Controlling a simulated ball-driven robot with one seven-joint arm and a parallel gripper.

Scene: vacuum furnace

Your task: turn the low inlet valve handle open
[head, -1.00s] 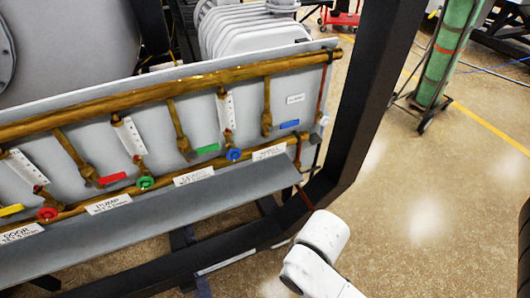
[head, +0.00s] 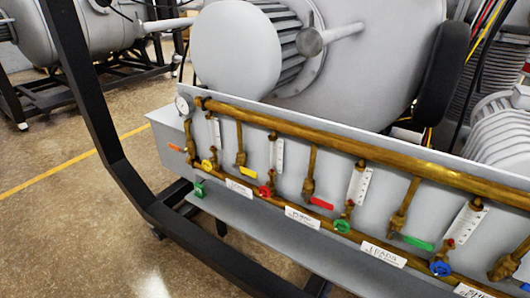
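A manifold of brass pipes runs along a grey panel (head: 290,150). Lever handles in orange (head: 176,148), yellow (head: 249,173), red (head: 321,203) and green (head: 417,243) sit on its branches. Round knobs in yellow (head: 207,164), red (head: 264,191), green (head: 341,226) and blue (head: 440,268) are on the lower pipe's fittings. A small green part (head: 199,190) sits low at the lower pipe's left end. No readable label shows which is the low inlet valve handle. My gripper is not in view.
A grey shelf (head: 300,236) juts out below the lower pipe. A black frame post (head: 85,90) and its base rail (head: 200,243) stand in front at the left. A gauge (head: 183,105) tops the left end. Open floor (head: 70,220) lies at the left.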

